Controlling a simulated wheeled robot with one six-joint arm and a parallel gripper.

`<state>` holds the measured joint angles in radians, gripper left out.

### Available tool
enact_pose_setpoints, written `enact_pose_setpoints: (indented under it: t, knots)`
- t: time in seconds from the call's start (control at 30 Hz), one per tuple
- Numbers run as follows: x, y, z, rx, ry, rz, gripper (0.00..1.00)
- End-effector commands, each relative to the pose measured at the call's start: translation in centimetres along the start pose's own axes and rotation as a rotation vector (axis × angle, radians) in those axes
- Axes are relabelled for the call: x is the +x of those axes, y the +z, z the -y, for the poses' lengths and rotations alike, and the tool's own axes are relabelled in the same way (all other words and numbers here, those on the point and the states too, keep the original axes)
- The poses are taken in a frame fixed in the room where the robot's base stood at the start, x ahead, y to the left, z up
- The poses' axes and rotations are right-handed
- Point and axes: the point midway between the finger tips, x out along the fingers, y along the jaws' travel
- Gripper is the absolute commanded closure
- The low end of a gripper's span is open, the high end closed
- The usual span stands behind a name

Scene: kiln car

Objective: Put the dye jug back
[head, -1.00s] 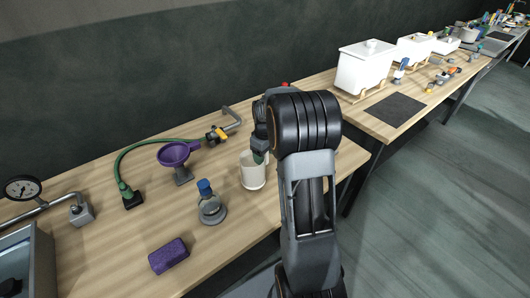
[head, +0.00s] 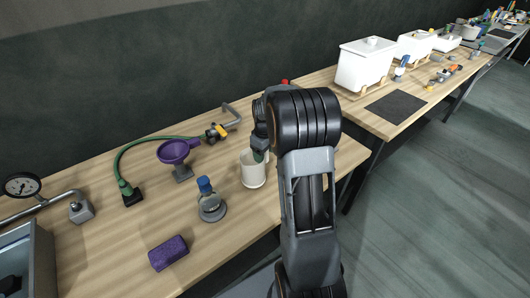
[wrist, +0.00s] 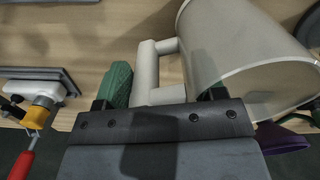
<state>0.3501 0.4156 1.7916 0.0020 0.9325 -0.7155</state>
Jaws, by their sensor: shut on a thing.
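My gripper (wrist: 160,90) has green fingertips and is shut on the handle. In the head view my gripper (head: 260,148) is at the jug's far right side, partly hidden by my arm. I cannot tell whether the jug's base touches the bench.
A blue-capped bottle (head: 207,195), a purple funnel (head: 174,152) and a purple block (head: 167,253) are left of the jug. The second bench holds white lidded tubs (head: 363,66) and a bare dark mat (head: 395,107).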

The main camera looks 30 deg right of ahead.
Motion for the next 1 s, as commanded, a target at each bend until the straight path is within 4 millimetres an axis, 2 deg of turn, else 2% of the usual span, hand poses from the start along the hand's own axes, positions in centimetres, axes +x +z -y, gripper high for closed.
enact_pose_setpoints:
  t: [1.0]
  knots:
    - [0.48, 0.0, -0.01, 0.0, 0.0, 0.0, 1.0]
